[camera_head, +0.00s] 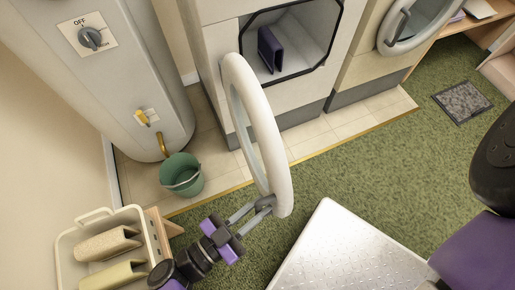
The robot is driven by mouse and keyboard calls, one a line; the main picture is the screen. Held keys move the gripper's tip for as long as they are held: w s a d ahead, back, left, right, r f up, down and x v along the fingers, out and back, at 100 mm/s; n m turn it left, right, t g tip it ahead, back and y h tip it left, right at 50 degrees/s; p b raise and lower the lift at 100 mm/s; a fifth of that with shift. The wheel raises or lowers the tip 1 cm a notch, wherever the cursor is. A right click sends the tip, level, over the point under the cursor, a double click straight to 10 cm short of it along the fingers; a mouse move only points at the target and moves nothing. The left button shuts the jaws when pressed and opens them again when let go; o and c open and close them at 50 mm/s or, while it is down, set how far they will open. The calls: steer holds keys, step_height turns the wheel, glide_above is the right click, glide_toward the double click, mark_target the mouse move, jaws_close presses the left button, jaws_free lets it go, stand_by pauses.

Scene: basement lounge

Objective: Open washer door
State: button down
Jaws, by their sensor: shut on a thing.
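The washer (220,50) stands at the top centre with its round white door (284,179) swung wide open, standing out from the front toward me. Its drum opening shows, with a dark purple folded item (270,49) inside. My gripper (262,205) is at the door's lower outer edge, shut on the grey door handle (267,201). The exact contact of the fingertips is small and partly hidden by the handle.
A second machine with a round door (416,22) stands to the right. A green bucket (182,176) and a grey tank (100,75) are at left. A crate with folded items (66,245) is at lower left. Green carpet (370,185) is clear at right, with a small dark mat (462,102).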

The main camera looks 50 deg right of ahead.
steer(key=c, duration=1.4)
jaws_free()
steer(key=shift+w+d, duration=0.15)
steer(key=shift+w, duration=0.05)
steer(key=shift+o, duration=0.2)
steer(key=b+v, duration=0.1)
steer(key=v, duration=0.7)
steer(key=shift+b, duration=0.3)
steer(key=shift+s+d, duration=0.1)
steer(key=shift+s, duration=0.05)
